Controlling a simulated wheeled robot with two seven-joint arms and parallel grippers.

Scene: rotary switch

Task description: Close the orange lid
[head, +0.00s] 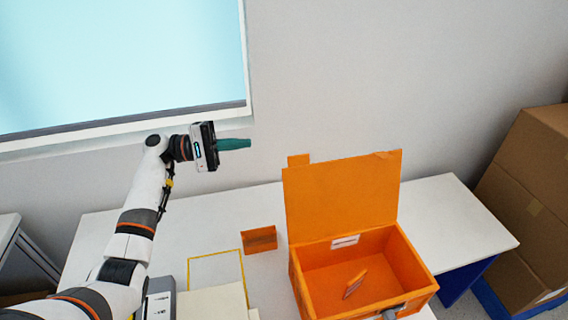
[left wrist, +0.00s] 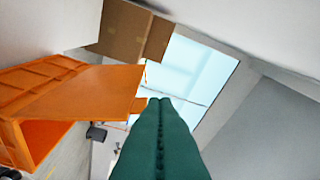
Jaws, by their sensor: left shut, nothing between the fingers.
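The orange lid (head: 342,195) stands open and upright at the back edge of the orange box (head: 413,283) in the head view. The box's inside is exposed, and a small orange and grey item (head: 355,285) lies in it. My left gripper (head: 249,143) is shut and empty, raised in the air to the left of the lid's upper edge, apart from it. In the left wrist view its green fingers (left wrist: 157,102) are together, with the lid (left wrist: 85,93) to their left and the box (left wrist: 45,138) beyond. My right gripper is not in view.
The box stands on a white table (head: 440,215). An orange piece (head: 260,239) and a yellow outlined square (head: 216,256) are left of the box. Cardboard boxes (head: 535,165) stand at the far right. A wall and window (head: 120,60) are behind.

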